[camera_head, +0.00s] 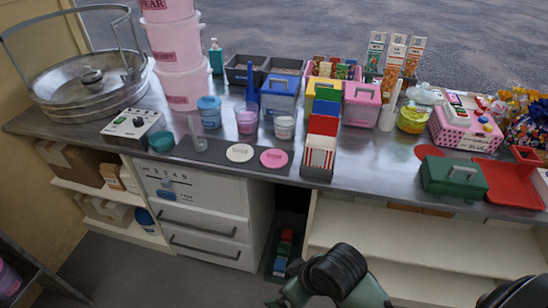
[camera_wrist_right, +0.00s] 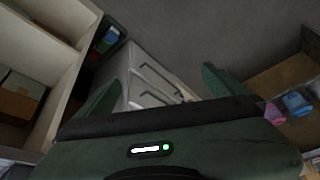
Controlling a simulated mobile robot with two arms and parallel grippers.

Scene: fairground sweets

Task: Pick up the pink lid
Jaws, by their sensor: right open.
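The pink lid (camera_head: 274,158) is a flat round disc. It lies on the grey counter (camera_head: 345,178) near its front edge, above the white drawers, with nothing on top of it. A cream lid (camera_head: 240,152) lies just left of it. My right gripper (camera_wrist_right: 162,78) is open, its two green fingers wide apart with nothing between them. It points toward the white drawer unit and the floor, and the pink lid cannot be made out in the wrist view. My left gripper is not in view.
A stand of coloured boxes (camera_head: 320,150) rises just right of the pink lid. A pink tub (camera_head: 246,120) and a white tub (camera_head: 284,127) stand behind the lids. White drawers (camera_head: 205,215) are below the counter. Dark and green parts of my arm show at the bottom.

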